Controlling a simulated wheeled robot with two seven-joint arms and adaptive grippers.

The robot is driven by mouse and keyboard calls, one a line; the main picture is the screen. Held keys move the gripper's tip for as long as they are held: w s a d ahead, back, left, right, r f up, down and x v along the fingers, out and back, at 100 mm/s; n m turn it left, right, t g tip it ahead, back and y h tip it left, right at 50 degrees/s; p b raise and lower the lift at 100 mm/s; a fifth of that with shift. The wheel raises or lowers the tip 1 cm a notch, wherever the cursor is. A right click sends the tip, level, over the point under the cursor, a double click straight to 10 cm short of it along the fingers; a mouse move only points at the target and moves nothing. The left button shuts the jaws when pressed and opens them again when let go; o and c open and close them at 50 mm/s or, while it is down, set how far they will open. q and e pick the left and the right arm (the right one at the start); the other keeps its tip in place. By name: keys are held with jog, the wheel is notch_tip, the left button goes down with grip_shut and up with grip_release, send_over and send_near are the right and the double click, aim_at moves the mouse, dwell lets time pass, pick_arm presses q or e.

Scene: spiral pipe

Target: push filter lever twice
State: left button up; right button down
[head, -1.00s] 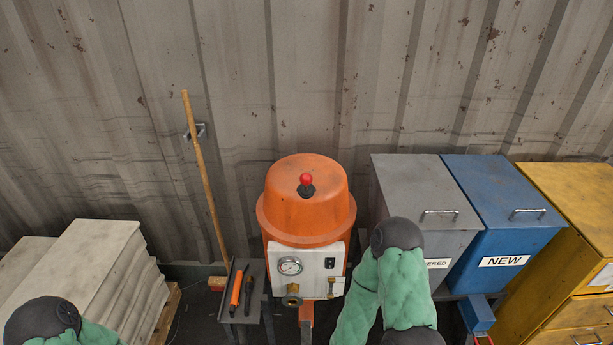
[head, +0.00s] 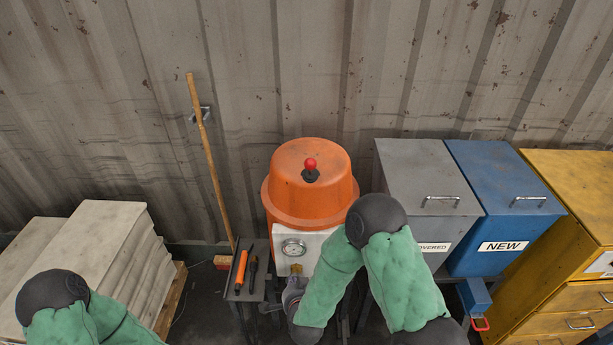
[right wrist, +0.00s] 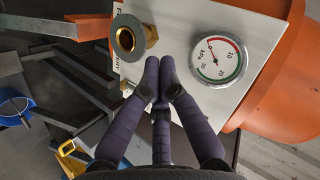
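The orange filter drum (head: 299,205) stands against the wall. A red ball lever (head: 310,164) on a black base sits upright on its top; no gripper is near it. The drum's white front panel (head: 315,243) carries a round gauge (head: 293,248) and a brass fitting (head: 296,268). My right gripper (head: 291,285) is low in front of the panel, below the gauge. In the right wrist view its purple-grey fingers (right wrist: 160,72) are together and empty, between the brass fitting (right wrist: 127,38) and the gauge (right wrist: 217,59). I cannot tell whether they touch the panel. My left gripper is out of view.
A small grey stand (head: 258,285) with an orange-handled tool (head: 241,267) is left of the drum. A wooden pole (head: 207,150) leans on the wall. Grey (head: 420,185) and blue (head: 500,190) bins stand right of the drum. Pale slabs (head: 95,245) are at left.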

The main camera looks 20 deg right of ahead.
aim_at(310, 168)
notch_tip(310, 168, up, 27)
jog(key=s+m+t+h+p, duration=0.1)
jog(key=m+t+h+p, duration=0.1)
jog(key=m+t+h, duration=0.5)
jog(key=m+h, duration=0.2)
jog(key=m, duration=0.4)
jog(key=shift+s+d+t+h, duration=0.3)
jog(key=shift+s+d+h, duration=0.05)
jog(key=shift+d+h, duration=0.05)
jog(key=shift+r, duration=0.1)
jog(key=b+x, duration=0.1)
jog(key=x, duration=1.3)
